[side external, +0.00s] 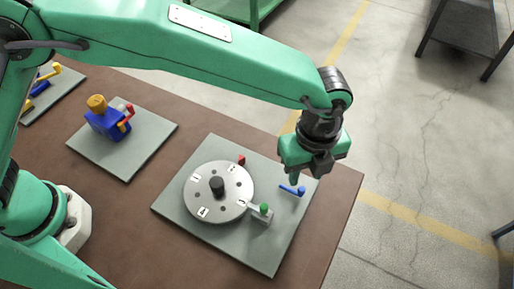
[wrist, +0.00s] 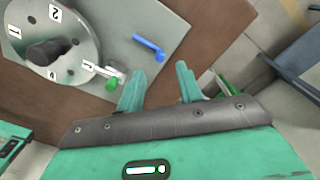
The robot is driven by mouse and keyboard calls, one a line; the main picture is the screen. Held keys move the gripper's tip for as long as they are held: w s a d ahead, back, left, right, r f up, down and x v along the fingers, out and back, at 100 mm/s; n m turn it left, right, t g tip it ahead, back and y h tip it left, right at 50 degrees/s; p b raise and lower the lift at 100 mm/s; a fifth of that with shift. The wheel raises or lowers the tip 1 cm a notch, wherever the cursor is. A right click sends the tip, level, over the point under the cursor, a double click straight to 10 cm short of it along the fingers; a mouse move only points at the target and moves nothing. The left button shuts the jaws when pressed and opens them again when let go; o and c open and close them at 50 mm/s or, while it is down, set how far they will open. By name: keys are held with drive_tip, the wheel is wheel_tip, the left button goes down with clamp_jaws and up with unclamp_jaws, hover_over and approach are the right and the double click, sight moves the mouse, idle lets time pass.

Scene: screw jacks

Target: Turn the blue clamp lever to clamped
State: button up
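The blue clamp lever (side external: 292,190) lies on the grey-green plate (side external: 180,206), to the right of a round metal dial (side external: 205,204). It also shows in the wrist view (wrist: 149,47), above and apart from my fingertips. My gripper (side external: 294,178) hangs over the plate's right part, close to the lever in the side view. In the wrist view its two fingers (wrist: 160,82) are spread apart with nothing between them. I cannot tell whether a finger touches the lever in the side view. The lever's clamped marking is not visible.
A green-knobbed part (side external: 264,208) sits at the dial's lower right edge, and a red piece (side external: 241,160) at its top. The dial has a dark central knob (side external: 217,186) and number labels. A blue device (side external: 108,122) on another plate stands at the left. The brown table ends at the right.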

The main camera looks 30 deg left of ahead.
sight(302, 189)
drive_tip(key=shift+f, duration=2.9)
clamp_jaws()
